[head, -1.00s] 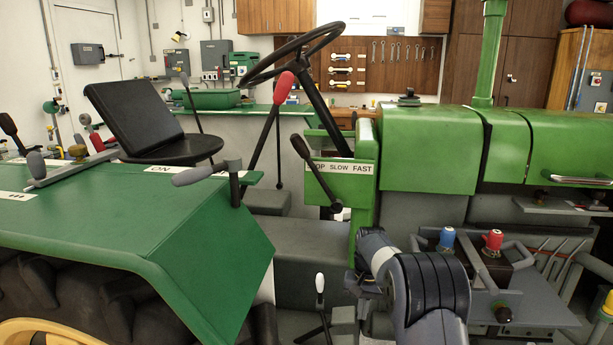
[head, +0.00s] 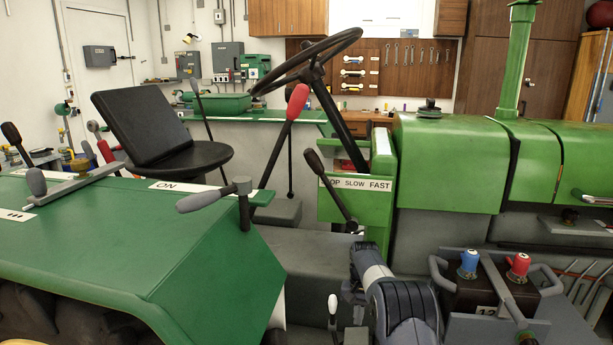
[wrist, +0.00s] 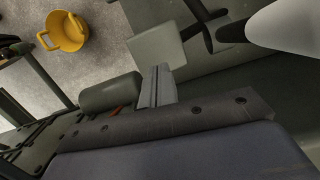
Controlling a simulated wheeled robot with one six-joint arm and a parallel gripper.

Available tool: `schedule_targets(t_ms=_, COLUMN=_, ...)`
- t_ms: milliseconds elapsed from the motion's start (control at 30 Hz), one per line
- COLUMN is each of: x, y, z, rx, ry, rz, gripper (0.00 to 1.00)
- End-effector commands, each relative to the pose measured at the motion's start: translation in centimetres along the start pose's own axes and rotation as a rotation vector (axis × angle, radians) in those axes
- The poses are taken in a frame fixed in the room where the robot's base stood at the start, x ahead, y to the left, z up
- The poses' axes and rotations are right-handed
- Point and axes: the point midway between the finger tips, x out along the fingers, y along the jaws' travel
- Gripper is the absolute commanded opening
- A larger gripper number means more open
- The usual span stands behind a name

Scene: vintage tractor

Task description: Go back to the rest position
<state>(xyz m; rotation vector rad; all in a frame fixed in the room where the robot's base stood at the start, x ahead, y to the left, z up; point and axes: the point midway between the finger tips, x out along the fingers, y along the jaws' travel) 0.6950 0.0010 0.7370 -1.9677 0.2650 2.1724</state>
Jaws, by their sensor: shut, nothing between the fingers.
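My gripper (wrist: 157,87) shows in the wrist view as two grey fingers pressed together with nothing between them. In the head view my arm (head: 405,305) is folded low at the bottom, right of centre, in front of the tractor's grey side. The fingertips cannot be made out there. In the wrist view a pale rounded lever knob (wrist: 288,26) is close at the upper right, apart from the fingers. A grey block-like part (wrist: 157,47) lies just beyond the fingertips in the picture.
Tractor levers stand around: a red-knobbed one (head: 298,97), a black-knobbed one (head: 330,185) and a grey-handled one (head: 215,198). A battery (head: 492,287) with blue and red terminal caps is right of my arm. A yellow bucket (wrist: 65,31) stands on the floor.

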Motion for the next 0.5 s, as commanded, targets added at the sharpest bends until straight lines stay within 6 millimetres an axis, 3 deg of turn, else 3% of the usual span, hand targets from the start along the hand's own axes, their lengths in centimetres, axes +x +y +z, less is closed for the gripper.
schedule_targets(t_ms=33, x=1.0, y=0.0, z=0.0, rx=-0.001, ry=0.000, rz=0.000, gripper=0.00)
schedule_targets(t_ms=200, x=2.0, y=0.0, z=0.0, rx=-0.001, ry=0.000, rz=0.000, gripper=0.00)
schedule_targets(t_ms=500, x=2.3, y=0.0, z=0.0, rx=-0.001, ry=0.000, rz=0.000, gripper=0.00)
